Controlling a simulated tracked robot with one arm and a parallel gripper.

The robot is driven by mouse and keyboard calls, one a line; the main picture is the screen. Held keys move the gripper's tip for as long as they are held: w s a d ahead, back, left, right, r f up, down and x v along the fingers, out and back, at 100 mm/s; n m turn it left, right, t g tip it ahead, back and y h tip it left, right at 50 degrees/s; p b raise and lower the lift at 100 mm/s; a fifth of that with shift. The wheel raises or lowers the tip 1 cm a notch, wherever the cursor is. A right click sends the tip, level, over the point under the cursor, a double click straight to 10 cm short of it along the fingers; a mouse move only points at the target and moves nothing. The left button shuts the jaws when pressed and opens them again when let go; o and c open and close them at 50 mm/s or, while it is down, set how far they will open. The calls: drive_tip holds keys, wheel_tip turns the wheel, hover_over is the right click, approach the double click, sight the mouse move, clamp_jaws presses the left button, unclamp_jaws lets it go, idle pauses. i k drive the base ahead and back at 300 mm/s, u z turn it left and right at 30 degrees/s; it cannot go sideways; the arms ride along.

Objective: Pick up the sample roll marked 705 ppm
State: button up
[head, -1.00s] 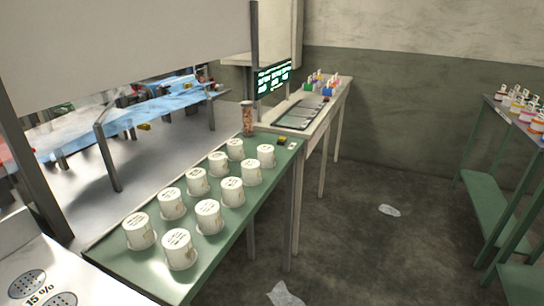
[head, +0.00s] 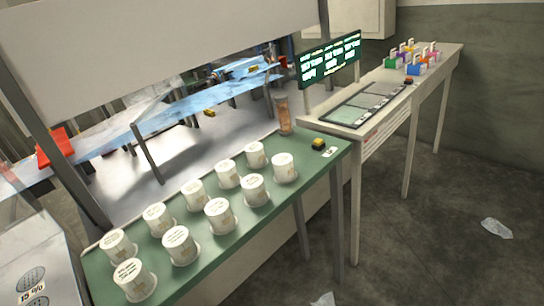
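Several white cylindrical rolls or tubs with printed tops stand in two rows on a green table (head: 318,150). One near roll (head: 135,282) is at the front left, and another (head: 284,168) is at the far right end. The print on their tops is too small to read, so I cannot tell which is marked 705 ppm. My gripper is not in view.
A clear tube with brown contents (head: 283,115) and a yellow-black block (head: 318,144) are at the table's far end. Beyond stand a green-lit screen (head: 329,60), a pale bench with dark panels (head: 372,104) and coloured holders (head: 414,68). A plastic scrap (head: 496,228) lies on open floor.

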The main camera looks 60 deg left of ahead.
sight(227, 175)
drive_tip(key=u, duration=0.3)
drive_tip(key=i, duration=0.9)
drive_tip(key=u, duration=0.6)
